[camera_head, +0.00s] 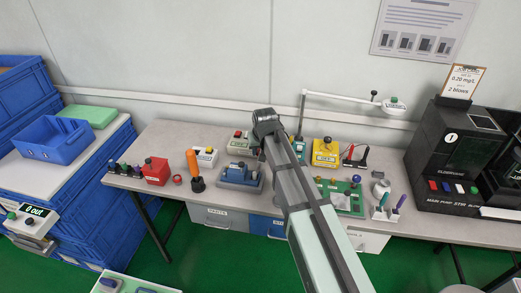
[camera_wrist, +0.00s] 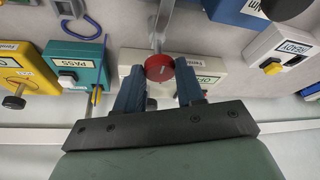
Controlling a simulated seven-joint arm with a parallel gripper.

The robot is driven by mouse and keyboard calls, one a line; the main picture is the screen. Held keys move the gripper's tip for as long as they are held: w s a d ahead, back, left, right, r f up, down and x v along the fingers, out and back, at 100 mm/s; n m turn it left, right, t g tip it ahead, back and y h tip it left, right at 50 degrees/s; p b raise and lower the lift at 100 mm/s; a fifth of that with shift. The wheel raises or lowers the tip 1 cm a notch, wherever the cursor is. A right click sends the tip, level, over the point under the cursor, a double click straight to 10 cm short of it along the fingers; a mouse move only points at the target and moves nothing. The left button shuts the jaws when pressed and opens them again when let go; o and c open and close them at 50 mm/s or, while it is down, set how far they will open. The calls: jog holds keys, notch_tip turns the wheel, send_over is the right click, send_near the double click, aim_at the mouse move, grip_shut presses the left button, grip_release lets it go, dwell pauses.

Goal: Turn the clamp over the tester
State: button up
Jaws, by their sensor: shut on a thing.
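The clamp shows in the wrist view as a red round knob (camera_wrist: 159,68) on a grey metal bar (camera_wrist: 161,32) that runs to the top edge. My gripper (camera_wrist: 160,80) has its two blue fingers on either side of the knob and is shut on it. The blue fixture that looks like the tester (camera_head: 240,176) stands on the bench; part of it (camera_wrist: 238,10) shows at the top of the wrist view, right of the bar. In the head view my arm hides the fingers and knob. I cannot tell how far the bar reaches over the tester.
A white box with a green label (camera_wrist: 208,75) is behind my fingers. A teal PASS box (camera_wrist: 76,62) and a yellow tester (camera_wrist: 22,65) stand left of them, and a white READY box (camera_wrist: 281,46) right.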

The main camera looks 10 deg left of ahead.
jog(key=o, duration=1)
jog(key=shift+o, duration=0.2)
jog(key=v, duration=1.3)
jog(key=shift+s+r, duration=0.25)
jog(key=shift+r, duration=0.05)
jog(key=shift+d, duration=0.1)
